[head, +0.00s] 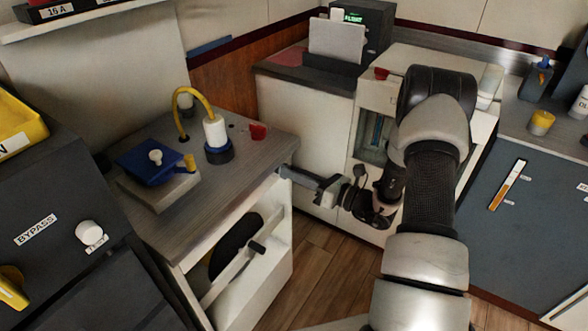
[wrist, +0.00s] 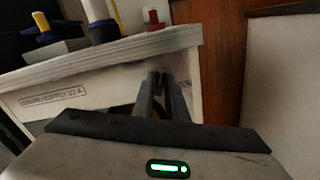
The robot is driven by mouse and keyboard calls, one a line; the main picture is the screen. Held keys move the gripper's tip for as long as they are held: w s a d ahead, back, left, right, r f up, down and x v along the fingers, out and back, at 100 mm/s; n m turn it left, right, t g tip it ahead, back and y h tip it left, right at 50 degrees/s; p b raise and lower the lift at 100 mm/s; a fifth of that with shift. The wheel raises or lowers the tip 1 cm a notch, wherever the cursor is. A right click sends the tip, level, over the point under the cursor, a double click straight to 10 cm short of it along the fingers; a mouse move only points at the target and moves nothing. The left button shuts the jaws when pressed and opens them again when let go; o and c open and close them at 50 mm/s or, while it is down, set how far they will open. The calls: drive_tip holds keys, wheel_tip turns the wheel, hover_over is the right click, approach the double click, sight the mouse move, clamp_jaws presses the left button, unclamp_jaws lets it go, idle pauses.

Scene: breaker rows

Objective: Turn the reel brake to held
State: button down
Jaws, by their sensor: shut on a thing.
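My gripper (head: 286,172) reaches in from the right, just under the near right edge of a grey-topped cabinet. In the wrist view my gripper (wrist: 160,80) has its fingers close together on a small dark part below the worktop edge. This part looks like the reel brake's handle, but the fingers hide most of it, so its shape and setting cannot be told. A label (wrist: 52,97) on the panel is unreadable.
The worktop (head: 245,155) holds a blue-topped box (head: 150,160), a white cylinder with a yellow hose (head: 215,131), and a red piece (head: 258,132). A dark BYPASS panel (head: 60,220) stands left. White units (head: 315,110) stand behind my arm. Wooden floor (head: 318,255) is clear.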

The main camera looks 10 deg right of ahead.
drive_tip(key=shift+d+f+m+p, duration=0.1)
drive_tip(key=shift+f+m+p, duration=0.1)
drive_tip(key=shift+m+p, duration=2.5)
drive_tip(key=shift+f+m+p, duration=0.15)
drive_tip(key=shift+m+p, duration=1)
drive_tip(key=shift+m, duration=2.95)
drive_tip(key=c, duration=1.8)
unclamp_jaws()
drive_tip(key=shift+o, duration=0.2)
drive_tip(key=p+v, duration=0.1)
drive_tip(key=v, duration=1.6)
drive_tip(key=shift+d, duration=0.2)
drive_tip(key=shift+s+a+r, duration=0.1)
drive_tip(key=shift+s+r, duration=0.05)
drive_tip(key=shift+r, duration=0.1)
